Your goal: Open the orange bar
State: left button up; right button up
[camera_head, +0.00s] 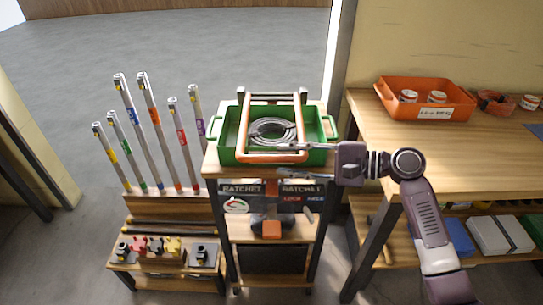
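The orange bar (262,157) is a U-shaped frame on the green crate (227,140). Its front crosspiece lies along the crate's front rim, and its two side arms run back to dark posts at the rear. My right gripper (290,160) reaches in from the right at the crate's front right corner. Its fingers are spread, one over the rim near the bar's right end and one lower in front of the crate. I cannot tell whether either finger touches the bar. My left gripper is not in view.
A grey coiled hose (272,130) lies in the crate, which stands on a narrow wooden shelf stand (215,170). Several upright poles (153,115) stand in a rack close on the left. A wooden table (375,135) with an orange tray (388,98) is at right.

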jog(key=x, duration=0.4)
jog(key=shift+a, duration=0.15)
grip_shut()
